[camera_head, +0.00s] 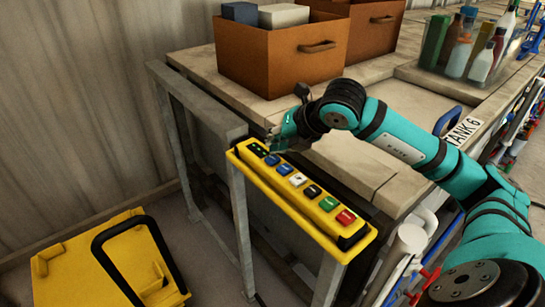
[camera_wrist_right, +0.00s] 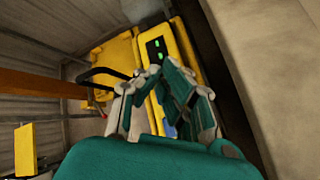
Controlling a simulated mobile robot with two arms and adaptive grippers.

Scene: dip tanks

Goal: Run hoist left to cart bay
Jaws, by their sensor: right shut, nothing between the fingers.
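A yellow control panel (camera_head: 300,202) with a row of coloured buttons lies on top of a grey metal stand. From far to near it has a dark display with green lights (camera_head: 259,149), blue buttons (camera_head: 278,164), a white one (camera_head: 297,180), a dark one, a green one (camera_head: 328,204) and a red one (camera_head: 345,217). My right gripper (camera_head: 277,143) is shut and empty at the panel's far end, close by the blue buttons; contact cannot be told. In the wrist view its fingers (camera_wrist_right: 156,78) cover part of the panel (camera_wrist_right: 181,42). No hoist is clearly recognisable.
A yellow cart (camera_head: 90,262) with a black handle (camera_head: 132,228) stands on the floor at lower left. Brown boxes (camera_head: 283,62) and a clear bin of bottles (camera_head: 465,50) sit on the stone-topped tanks. A TANK 6 label (camera_head: 463,131) is at right.

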